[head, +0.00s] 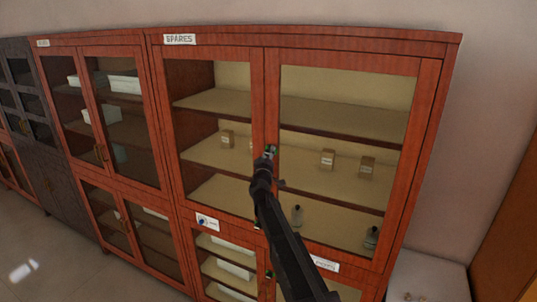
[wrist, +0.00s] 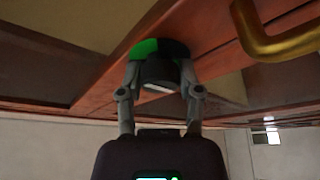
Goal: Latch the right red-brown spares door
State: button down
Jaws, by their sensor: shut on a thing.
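The right spares door (head: 345,120) is a red-brown frame with a large glass pane. It is the right half of the upper cabinet under the "SPARES" label (head: 180,39) and looks flush with its frame. My gripper (head: 268,155) is at the meeting stiles of the two doors, about mid-height. In the wrist view my gripper (wrist: 160,82) is shut on a round green-and-black knob (wrist: 146,48) on the red-brown wood. The fingers hide part of the knob, and its turn position cannot be told. A brass handle (wrist: 285,40) is to the right of the knob.
The left spares door (head: 215,135) looks shut. Small boxes (head: 327,158) and bottles (head: 371,237) stand on shelves behind the glass. Lower doors are below, more cabinets (head: 110,120) to the left. A pale low surface (head: 430,275) stands at the right.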

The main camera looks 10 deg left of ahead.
jog(key=m+h, duration=0.1)
jog(key=m, duration=0.2)
jog(key=m+h+b, duration=0.1)
jog(key=m, duration=0.2)
jog(key=shift+w+a+t+h, duration=0.1)
jog(key=shift+w+t+h, duration=0.05)
jog(key=shift+t+h, duration=0.2)
jog(key=m+h, duration=0.2)
jog(key=m, duration=0.1)
jog(key=m+h, duration=0.1)
jog(key=m, duration=0.2)
jog(key=shift+m+h+b, duration=0.35)
jog(key=shift+m, duration=0.05)
jog(key=m+g+h, duration=0.1)
jog(key=m, duration=0.1)
jog(key=m+g+h, duration=0.1)
jog(key=m, duration=0.2)
jog(key=m+g+h+p, duration=0.1)
jog(key=m, duration=0.1)
jog(key=shift+r+m+h, duration=0.15)
jog(key=shift+m+h, duration=0.15)
jog(key=shift+m, duration=0.1)
jog(key=shift+m+g+h+p, duration=0.5)
jog(key=shift+m+g, duration=0.35)
jog(key=shift+m, duration=1.35)
jog(key=shift+c, duration=1.3)
grip_release()
